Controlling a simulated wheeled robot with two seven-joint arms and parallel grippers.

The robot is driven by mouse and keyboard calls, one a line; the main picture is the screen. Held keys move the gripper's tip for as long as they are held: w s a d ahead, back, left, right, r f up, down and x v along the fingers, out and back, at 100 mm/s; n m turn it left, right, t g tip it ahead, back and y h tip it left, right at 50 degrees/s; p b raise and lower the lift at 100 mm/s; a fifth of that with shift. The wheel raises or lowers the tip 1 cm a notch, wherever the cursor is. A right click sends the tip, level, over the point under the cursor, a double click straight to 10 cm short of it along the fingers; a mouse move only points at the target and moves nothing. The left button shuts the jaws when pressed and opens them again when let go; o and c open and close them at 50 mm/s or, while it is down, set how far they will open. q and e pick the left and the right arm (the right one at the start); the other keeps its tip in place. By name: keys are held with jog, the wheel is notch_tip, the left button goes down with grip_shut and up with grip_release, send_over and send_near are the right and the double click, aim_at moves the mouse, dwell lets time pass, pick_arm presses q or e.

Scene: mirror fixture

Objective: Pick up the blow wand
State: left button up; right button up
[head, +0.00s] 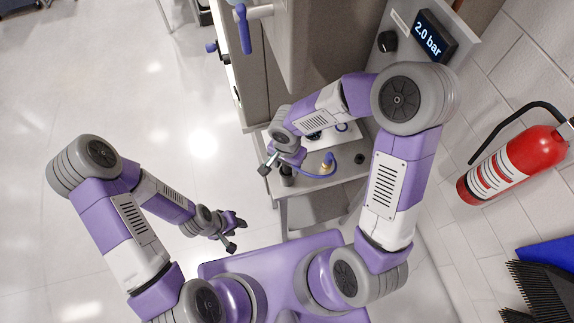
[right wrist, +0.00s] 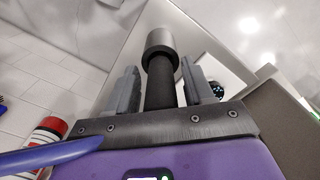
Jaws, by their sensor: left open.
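The blow wand (right wrist: 162,80) appears in the right wrist view as a black shaft with a wider grey end. Its shaft lies between the two grey fingers of my right gripper (right wrist: 160,88). Narrow gaps seem to show on both sides, so I cannot tell whether the fingers touch it. The wand's lower part is hidden behind the palm edge. In the head view my right gripper (head: 268,161) is at the left edge of the small bench, and the wand is hard to make out there. My left gripper (head: 236,232) is open and empty over the floor.
The small bench (head: 330,188) holds a blue hose with a brass fitting (head: 326,166) and a dark cylinder (head: 287,176). A pressure display (head: 430,36) reads 2.0 bar. A red fire extinguisher (head: 515,165) is at the right wall.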

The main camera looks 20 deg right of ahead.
grip_shut()
jog(key=shift+r, duration=0.15)
